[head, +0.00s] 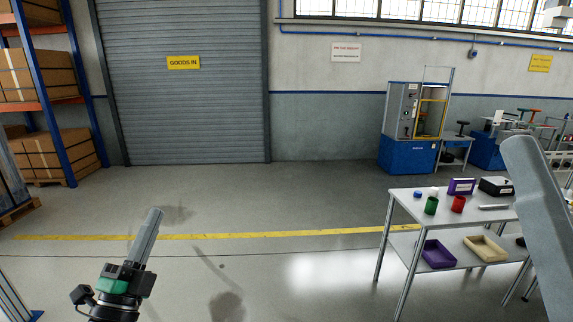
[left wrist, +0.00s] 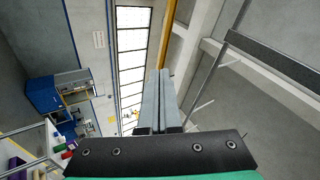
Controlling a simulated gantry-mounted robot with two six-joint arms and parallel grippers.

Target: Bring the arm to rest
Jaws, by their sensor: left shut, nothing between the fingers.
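My left gripper (head: 153,222) stands upright at the lower left of the head view, over open floor. Its two grey fingers are together with nothing between them. The fingers also show pressed side by side in the left wrist view (left wrist: 160,78), pointing toward the windows and upper wall. The left gripper touches nothing. At the right edge of the head view a grey link of my own body hides part of the table. My right gripper does not show in either view.
A grey table (head: 405,203) at the right holds a green can (head: 431,205), a red can (head: 458,204) and a purple box (head: 461,186). Its lower shelf bears a purple tray (head: 438,254) and a beige tray (head: 485,249). A pallet rack (head: 68,90) stands left. The middle floor is clear.

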